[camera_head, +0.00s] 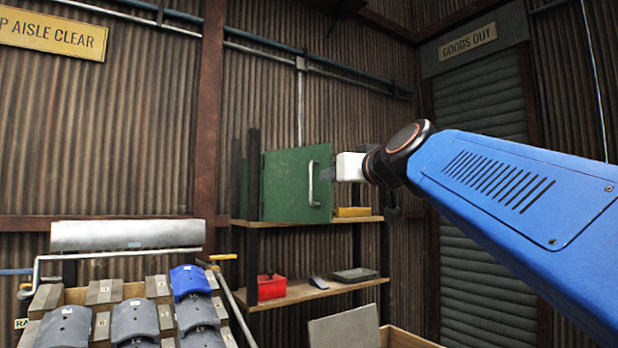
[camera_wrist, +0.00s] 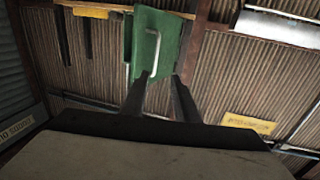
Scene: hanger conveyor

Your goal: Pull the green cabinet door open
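The green cabinet door (camera_head: 288,186) stands upright above the upper shelf in the head view, with a pale vertical bar handle (camera_head: 312,184) near its right edge. My gripper (camera_head: 327,174) is at the right of the handle, at about the handle's height. In the wrist view the two dark fingers (camera_wrist: 160,77) are spread with nothing between them. The green door (camera_wrist: 172,38) and its handle (camera_wrist: 150,56) lie beyond the fingertips, the handle towards the left finger. The handle does not look gripped; the exact gap to it cannot be told. The cabinet's inside is hidden.
The upper shelf (camera_head: 262,224) carries a yellow item (camera_head: 352,211) right of the door. A rack of grey and blue curved pieces (camera_head: 135,318) stands at front left.

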